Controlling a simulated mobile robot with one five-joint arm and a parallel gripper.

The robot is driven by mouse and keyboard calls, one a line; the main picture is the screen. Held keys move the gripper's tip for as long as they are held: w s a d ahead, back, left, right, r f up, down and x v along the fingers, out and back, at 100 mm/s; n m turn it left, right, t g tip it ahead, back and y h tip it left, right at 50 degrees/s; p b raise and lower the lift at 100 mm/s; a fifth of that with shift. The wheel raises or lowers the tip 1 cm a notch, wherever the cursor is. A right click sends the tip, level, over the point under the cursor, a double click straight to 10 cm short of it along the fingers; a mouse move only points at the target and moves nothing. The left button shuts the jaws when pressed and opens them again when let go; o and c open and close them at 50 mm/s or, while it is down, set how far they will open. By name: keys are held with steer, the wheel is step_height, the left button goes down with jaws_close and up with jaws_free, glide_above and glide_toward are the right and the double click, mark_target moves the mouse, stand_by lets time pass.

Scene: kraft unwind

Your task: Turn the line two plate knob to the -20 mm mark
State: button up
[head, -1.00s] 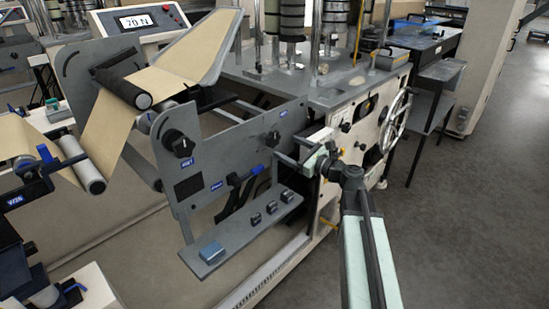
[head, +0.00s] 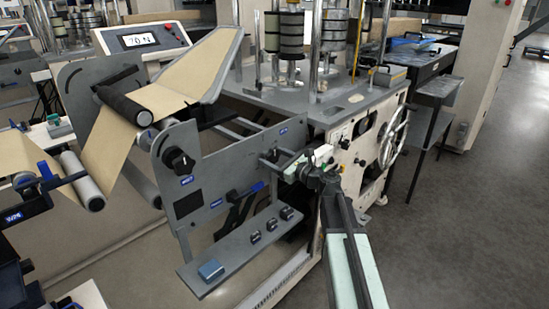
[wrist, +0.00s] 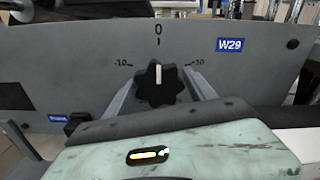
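A dark lobed knob (wrist: 157,86) with a white pointer line sits on a grey plate (wrist: 80,55) in the wrist view. Its pointer stands straight up, toward the 0 mark. A -10 mark is at its left and a positive mark at its right; no -20 mark shows. My gripper (wrist: 160,84) is open, its grey fingers on either side of the knob; contact cannot be told. In the head view, my gripper (head: 279,165) is at the right end of the grey plate, where the knob (head: 271,155) is small and partly covered.
A blue W29 label (wrist: 230,45) is right of the marks. A shelf with small blocks (head: 240,247) juts out below. A handwheel (head: 393,138) stands at the right; open floor lies beyond.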

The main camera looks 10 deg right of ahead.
steer(key=c, duration=0.9)
steer(key=shift+d, duration=0.1)
steer(key=shift+o, duration=0.2)
steer(key=shift+n, duration=0.3)
